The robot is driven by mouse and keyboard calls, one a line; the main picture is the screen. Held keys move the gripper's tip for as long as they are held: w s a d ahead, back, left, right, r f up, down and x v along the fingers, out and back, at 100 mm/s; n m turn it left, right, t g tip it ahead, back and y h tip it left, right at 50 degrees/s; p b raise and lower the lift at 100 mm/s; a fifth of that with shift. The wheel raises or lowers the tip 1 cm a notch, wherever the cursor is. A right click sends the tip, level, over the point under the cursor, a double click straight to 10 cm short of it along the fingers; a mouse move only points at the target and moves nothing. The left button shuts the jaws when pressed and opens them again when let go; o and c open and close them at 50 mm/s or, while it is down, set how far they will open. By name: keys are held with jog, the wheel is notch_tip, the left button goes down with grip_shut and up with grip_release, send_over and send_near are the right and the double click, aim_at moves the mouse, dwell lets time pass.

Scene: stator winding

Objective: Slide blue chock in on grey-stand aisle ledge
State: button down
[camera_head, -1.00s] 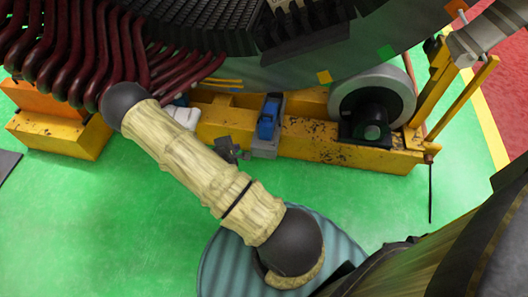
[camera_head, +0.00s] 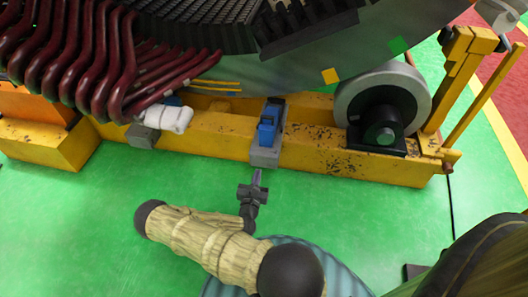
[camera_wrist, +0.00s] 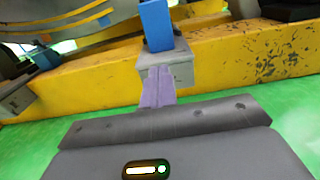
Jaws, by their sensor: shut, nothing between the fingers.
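The blue chock (camera_head: 267,131) sits on top of the grey stand (camera_head: 265,155), which is set against the yellow beam. In the wrist view the blue chock (camera_wrist: 156,24) stands upright at the near part of the grey stand (camera_wrist: 178,66). My gripper (camera_head: 257,178) is in front of the stand on the aisle side, pointing at it. In the wrist view its purple fingers (camera_wrist: 157,88) are together and empty, overlapping the stand's front face below the chock. I cannot tell if the fingertips touch the stand.
The yellow beam (camera_head: 330,153) runs across behind the stand. A grey roller (camera_head: 383,98) is to the right. A white cloth-like bundle (camera_head: 167,118) lies on another grey block at left, below dark red coils (camera_head: 95,60). The green floor (camera_head: 100,205) in front is clear.

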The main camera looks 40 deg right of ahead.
aim_at(265, 143)
jog(key=b+x, duration=0.6)
jog(key=x, duration=0.7)
jog(key=shift+d+f+b, duration=0.15)
jog(key=shift+b, duration=0.15)
jog(key=shift+w+d, duration=0.25)
jog(key=shift+w, duration=0.15)
